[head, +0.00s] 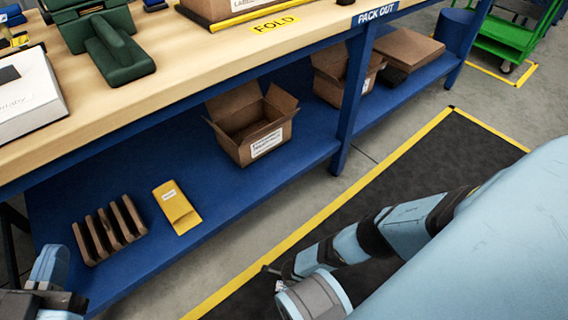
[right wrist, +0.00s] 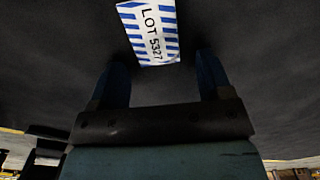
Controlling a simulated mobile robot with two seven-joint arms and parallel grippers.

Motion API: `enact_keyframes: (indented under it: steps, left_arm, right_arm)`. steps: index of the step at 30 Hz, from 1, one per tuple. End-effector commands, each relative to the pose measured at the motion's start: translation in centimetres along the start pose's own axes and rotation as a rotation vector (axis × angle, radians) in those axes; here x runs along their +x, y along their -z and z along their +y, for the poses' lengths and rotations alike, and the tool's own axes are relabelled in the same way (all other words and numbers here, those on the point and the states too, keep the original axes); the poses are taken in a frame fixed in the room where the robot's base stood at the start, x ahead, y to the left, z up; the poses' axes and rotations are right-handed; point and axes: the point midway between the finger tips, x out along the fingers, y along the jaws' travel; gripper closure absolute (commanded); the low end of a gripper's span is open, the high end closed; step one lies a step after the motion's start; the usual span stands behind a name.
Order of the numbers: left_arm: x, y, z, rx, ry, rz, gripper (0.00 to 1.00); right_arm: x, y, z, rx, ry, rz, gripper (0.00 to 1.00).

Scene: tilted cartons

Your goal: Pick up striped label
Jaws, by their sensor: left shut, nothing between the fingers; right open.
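The striped label (right wrist: 150,30), white with blue stripes and the print "LOT 5327", lies on the dark floor mat (right wrist: 50,60) in the right wrist view. My right gripper (right wrist: 162,66) is open. Its two blue fingers stand apart, with the label just beyond the tips and roughly between them, not held. I cannot make out the label in the head view, where my right arm covers part of the mat. My left gripper (head: 46,284) is partly in view at the lower left, shut and empty, beside the bench's lower shelf.
A wooden workbench (head: 190,75) with a blue lower shelf (head: 215,195) runs along the left. The shelf holds an open carton (head: 240,145), a yellow holder (head: 178,208) and a brown slotted rack (head: 98,245). A green cart (head: 508,40) stands at the far right.

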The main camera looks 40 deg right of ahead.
Motion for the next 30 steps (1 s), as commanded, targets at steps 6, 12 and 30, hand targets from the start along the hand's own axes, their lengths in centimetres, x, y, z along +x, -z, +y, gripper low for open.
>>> enact_keyframes:
  steps: [6,12,30]
  left_arm:
    - [0.0,0.0,0.0,-0.001,-0.001,-0.001,1.0]
    - [0.0,-0.1,0.0,-0.001,-0.001,-0.001,1.0]
    - [0.1,0.7,-0.1,-0.011,-0.003,-0.006,1.0]
  right_arm:
    - [0.2,0.0,0.0,0.001,0.0,0.001,0.28]
    - [0.2,0.0,0.0,0.0,0.0,0.0,0.69]
    - [-0.9,0.0,0.0,0.0,0.0,-0.001,0.73]
